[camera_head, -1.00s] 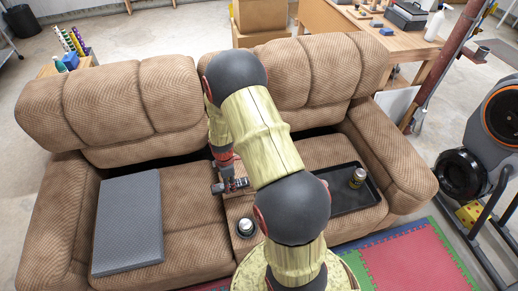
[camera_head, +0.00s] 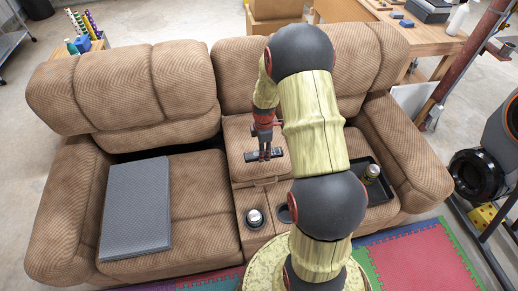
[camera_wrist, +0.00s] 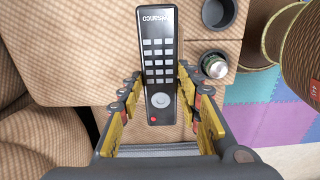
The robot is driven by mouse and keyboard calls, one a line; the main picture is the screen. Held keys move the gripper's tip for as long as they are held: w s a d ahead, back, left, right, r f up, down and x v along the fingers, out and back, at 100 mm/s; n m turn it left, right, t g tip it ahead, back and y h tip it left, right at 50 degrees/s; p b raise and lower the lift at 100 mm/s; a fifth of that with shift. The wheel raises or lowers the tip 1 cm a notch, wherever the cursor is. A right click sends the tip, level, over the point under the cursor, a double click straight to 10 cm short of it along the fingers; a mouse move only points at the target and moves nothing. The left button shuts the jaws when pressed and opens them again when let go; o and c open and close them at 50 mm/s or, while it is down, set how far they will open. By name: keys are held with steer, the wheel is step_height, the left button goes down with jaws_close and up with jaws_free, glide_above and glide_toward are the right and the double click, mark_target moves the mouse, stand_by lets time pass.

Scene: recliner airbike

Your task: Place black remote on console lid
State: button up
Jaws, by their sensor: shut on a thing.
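The black remote (camera_head: 278,154) with light buttons is held between the fingers of my gripper (camera_head: 264,153). In the wrist view the remote (camera_wrist: 157,55) lies lengthwise, button face toward the camera, with a finger on each side. The brown console lid (camera_head: 243,140) is between the two seats. The remote is over or on this lid; I cannot tell whether it touches it. The lid's fabric (camera_wrist: 85,40) shows around the remote in the wrist view. My arm hides part of the right side of the console.
Two cup holders are in front of the lid: one holds a can (camera_head: 255,217), the other (camera_head: 284,213) looks empty. A grey board (camera_head: 135,208) lies on the left seat. A black tray (camera_head: 380,214) with a can (camera_head: 370,173) is on the right seat.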

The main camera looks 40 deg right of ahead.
steer(key=w+d+f+b, duration=0.1)
steer(key=w+f, duration=0.1)
steer(key=w+d+f+b, duration=0.1)
steer(key=w+f, duration=0.2)
steer(key=w+d+f+b, duration=0.1)
steer(key=w+d+f, duration=0.1)
steer(key=w, duration=0.1)
steer(key=shift+f, duration=0.25)
steer(key=shift+w+d+f+b, duration=0.15)
steer(key=shift+f+b, duration=0.9)
steer(key=shift+f, duration=0.6)
steer(key=shift+f, duration=0.2)
steer(key=o, duration=1.2)
steer(key=shift+r, duration=0.15)
